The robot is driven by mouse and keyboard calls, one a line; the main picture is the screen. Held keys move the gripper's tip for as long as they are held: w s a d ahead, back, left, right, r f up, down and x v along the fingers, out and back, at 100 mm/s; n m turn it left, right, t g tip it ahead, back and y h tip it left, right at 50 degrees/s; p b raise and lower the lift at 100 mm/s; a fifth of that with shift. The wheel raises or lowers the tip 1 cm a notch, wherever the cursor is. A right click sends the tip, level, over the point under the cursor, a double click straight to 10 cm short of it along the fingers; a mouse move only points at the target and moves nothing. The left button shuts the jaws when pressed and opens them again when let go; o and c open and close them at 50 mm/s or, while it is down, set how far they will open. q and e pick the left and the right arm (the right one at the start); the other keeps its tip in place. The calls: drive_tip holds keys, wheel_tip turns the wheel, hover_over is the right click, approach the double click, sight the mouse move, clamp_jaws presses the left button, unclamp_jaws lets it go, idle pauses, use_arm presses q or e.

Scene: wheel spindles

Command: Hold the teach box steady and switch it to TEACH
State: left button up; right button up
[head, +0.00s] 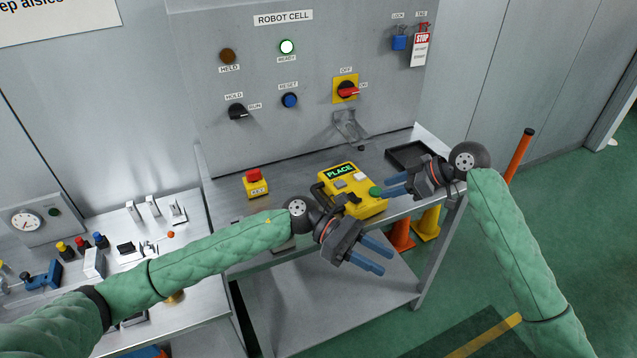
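The yellow teach box (368,205) lies on the grey bench below the ROBOT CELL panel. Its dark display reads PLACE (339,171), and it has a green button (375,191), pale keys and a dark handle on its left side. My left gripper (374,263) is in front of the box, past the bench's front edge, with its blue fingers parted and nothing between them. It hides part of the box's near side. My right gripper (394,187) is just right of the box, fingers toward it and apart. I cannot tell whether a fingertip touches the box.
A yellow box with a red button (256,183) stands left on the bench. A black tray (409,155) lies at the back right. The panel (310,80) carries knobs, lamps and a red-yellow switch (346,90). A side table (190,255) at left holds several small parts.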

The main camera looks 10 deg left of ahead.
use_arm(q)
drive_tip(key=w+a+f+m+t+y, duration=0.1)
drive_tip(key=w+a+f+m+y, duration=0.1)
drive_tip(key=w+a+m+y, duration=0.15)
wheel_tip(320, 180, up, 2)
drive_tip(key=m+t+y, duration=0.4)
drive_tip(key=t+y, duration=0.2)
drive_tip(key=y, duration=0.4)
hover_over(323, 200)
drive_tip(key=a, duration=0.1)
drive_tip(key=shift+d+f, duration=0.15)
drive_tip(key=shift+f, duration=1.05)
drive_tip(key=shift+d+f, duration=0.2)
drive_tip(key=shift+f, duration=0.95)
drive_tip(key=shift+d+f, duration=0.15)
drive_tip(key=shift+f, duration=1.05)
drive_tip(key=shift+c, duration=0.2)
clamp_jaws()
